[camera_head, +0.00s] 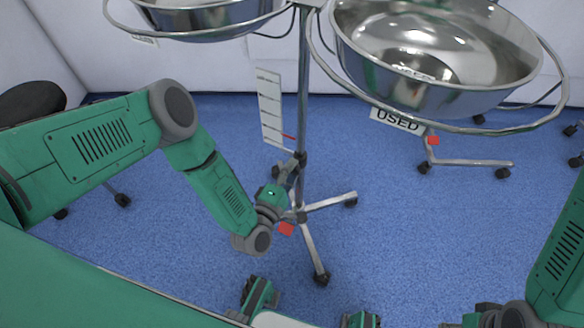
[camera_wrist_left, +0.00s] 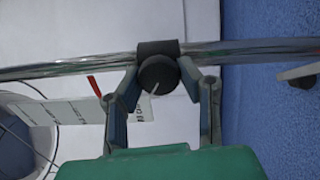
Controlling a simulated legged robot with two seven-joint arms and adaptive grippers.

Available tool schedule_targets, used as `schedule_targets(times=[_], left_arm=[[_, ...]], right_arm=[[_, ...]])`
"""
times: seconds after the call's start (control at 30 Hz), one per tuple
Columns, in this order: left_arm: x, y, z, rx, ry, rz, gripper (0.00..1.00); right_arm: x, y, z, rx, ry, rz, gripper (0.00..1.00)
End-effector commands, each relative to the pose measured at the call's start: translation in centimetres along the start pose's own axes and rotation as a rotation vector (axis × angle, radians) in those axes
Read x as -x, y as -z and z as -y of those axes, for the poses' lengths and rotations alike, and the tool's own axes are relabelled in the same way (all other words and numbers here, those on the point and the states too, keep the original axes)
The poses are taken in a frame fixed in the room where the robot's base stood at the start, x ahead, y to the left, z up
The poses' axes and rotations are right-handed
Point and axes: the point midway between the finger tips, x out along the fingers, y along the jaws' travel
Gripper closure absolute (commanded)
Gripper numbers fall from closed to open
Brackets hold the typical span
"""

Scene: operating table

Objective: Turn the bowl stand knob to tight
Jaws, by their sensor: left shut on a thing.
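The bowl stand's metal pole (camera_head: 303,90) rises in the middle of the head view, holding two steel bowls on rings. Its dark round knob (camera_wrist_left: 158,75) sits on a black collar (camera_wrist_left: 158,47) around the pole, with a pale line on its face. My left gripper (camera_head: 291,165) is at the pole at collar height. In the left wrist view, its two fingers (camera_wrist_left: 158,90) are on either side of the knob, shut on it. A white scale panel (camera_head: 270,110) with a red pointer (camera_head: 288,137) is beside the pole. My right gripper is not clearly visible.
The right bowl (camera_head: 435,45) hangs over a "USED" label (camera_head: 397,121), and the left bowl (camera_head: 205,18) is at the top. The stand's wheeled legs (camera_head: 312,250) spread on the blue floor (camera_head: 400,230). A dark stool (camera_head: 30,100) is at the left. White walls are behind.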

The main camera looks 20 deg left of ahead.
Motion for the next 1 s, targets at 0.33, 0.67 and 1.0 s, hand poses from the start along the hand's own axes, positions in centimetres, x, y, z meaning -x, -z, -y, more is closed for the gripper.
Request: schedule_targets(times=[0.33, 0.67, 1.0], left_arm=[[0.2, -0.4, 0.2, -0.325, 0.01, 0.01, 0.97], [0.2, -0.4, 0.2, -0.635, 0.011, 0.012, 0.97], [0.3, -0.4, 0.3, -0.89, 0.011, 0.013, 0.97]], right_arm=[[1.2, 0.1, 0.0, 0.0, 0.0, 0.0, 0.6], [2.3, 0.1, 0.0, 0.0, 0.0, 0.0, 0.6], [3.0, 0.2, 0.0, 0.0, 0.0, 0.0, 0.6]])
